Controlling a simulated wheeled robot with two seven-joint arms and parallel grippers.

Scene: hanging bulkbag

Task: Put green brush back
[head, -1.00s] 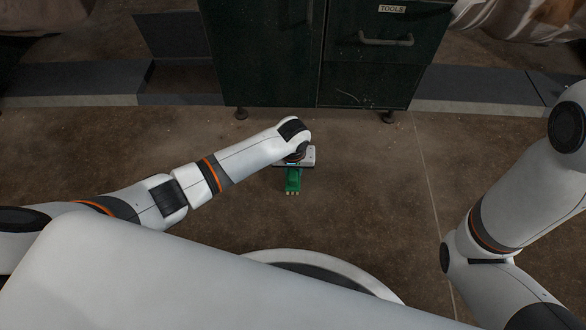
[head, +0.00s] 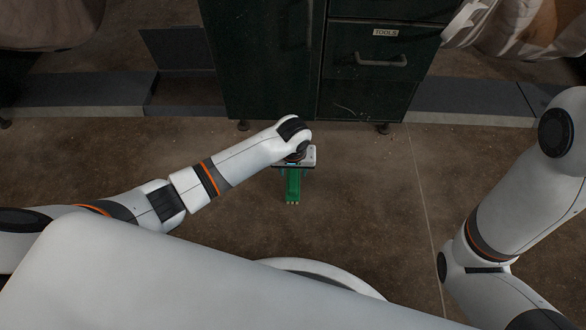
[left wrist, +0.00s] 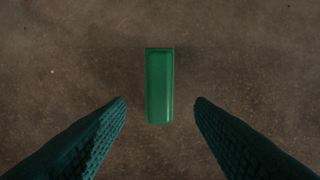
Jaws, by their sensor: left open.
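The green brush (head: 292,187) is below my left gripper, over the brown floor, with small pale tips at its near end. In the left wrist view the brush (left wrist: 160,87) is a plain green block in the gap between the two fingers, with clear space on both sides. My left gripper (left wrist: 160,100) is open, its dark teal fingers apart from the brush. In the head view the left gripper (head: 292,172) is partly hidden by my wrist. I cannot tell its exact height above the brush. My right arm shows at the right, but its gripper is out of view.
A dark green cabinet (head: 265,60) stands ahead, with a drawer (head: 350,66) labelled TOOLS. Low grey beams (head: 75,92) lie on both sides of it. The floor around the brush is clear.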

